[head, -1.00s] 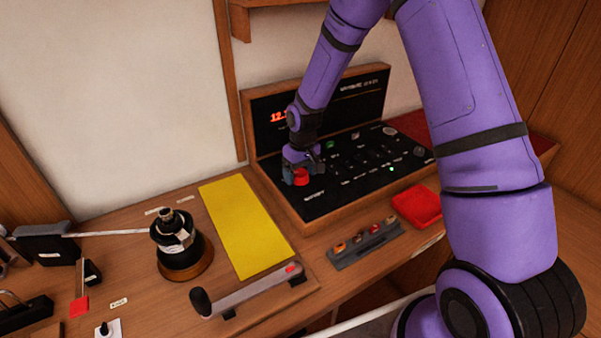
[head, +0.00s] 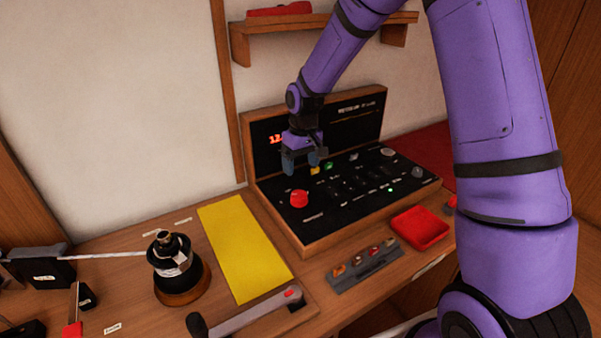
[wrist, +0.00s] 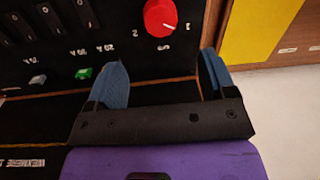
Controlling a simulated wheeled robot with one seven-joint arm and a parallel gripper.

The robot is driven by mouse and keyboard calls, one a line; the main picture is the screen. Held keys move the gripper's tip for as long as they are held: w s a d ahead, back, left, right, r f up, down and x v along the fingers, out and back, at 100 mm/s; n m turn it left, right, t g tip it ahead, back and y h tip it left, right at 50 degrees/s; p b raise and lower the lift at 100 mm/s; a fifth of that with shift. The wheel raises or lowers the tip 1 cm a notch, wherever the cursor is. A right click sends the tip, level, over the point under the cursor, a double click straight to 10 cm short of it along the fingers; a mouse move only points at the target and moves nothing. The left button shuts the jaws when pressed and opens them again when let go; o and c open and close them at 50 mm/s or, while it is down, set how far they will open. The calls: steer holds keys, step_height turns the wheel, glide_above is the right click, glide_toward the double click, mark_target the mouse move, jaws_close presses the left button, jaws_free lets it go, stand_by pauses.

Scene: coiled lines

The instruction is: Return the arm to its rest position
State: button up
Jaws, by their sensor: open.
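My purple arm (head: 495,130) reaches in from the right and bends down over the control console (head: 310,243). My gripper (head: 302,166) hangs above the console's black panel, behind the red knob (head: 299,198), and is apart from it. In the wrist view my gripper (wrist: 160,80) shows two blue fingers spread apart with nothing between them. The red knob (wrist: 160,17) lies beyond the fingertips there, its white pointer line visible.
A wall shelf (head: 330,35) with a red object on it is close behind my arm. A yellow sheet (head: 243,248), a black capstan-like drum (head: 170,262), a lever (head: 255,312), a red tray (head: 420,228) and a small rack (head: 365,265) occupy the desk.

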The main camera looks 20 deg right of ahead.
steer(key=shift+r, duration=0.15)
stand_by(0.3)
steer(key=s+d+r+m+t, duration=0.1)
steer(key=s+d+r, duration=0.1)
steer(key=s+r, duration=0.6)
steer(key=s+d+r+t, duration=0.2)
steer(key=s+r, duration=0.3)
steer(key=r, duration=0.5)
steer(key=s+d+r+m+t, duration=0.1)
steer(key=s+r, duration=0.2)
steer(key=s, duration=0.7)
steer(key=s+d+r+m+t, duration=0.1)
steer(key=s+r, duration=0.2)
steer(key=s, duration=0.7)
steer(key=shift+s+r+h, duration=0.15)
steer(key=shift+r+h, duration=0.15)
steer(key=shift+r, duration=0.05)
steer(key=shift+d, duration=0.1)
stand_by(1.3)
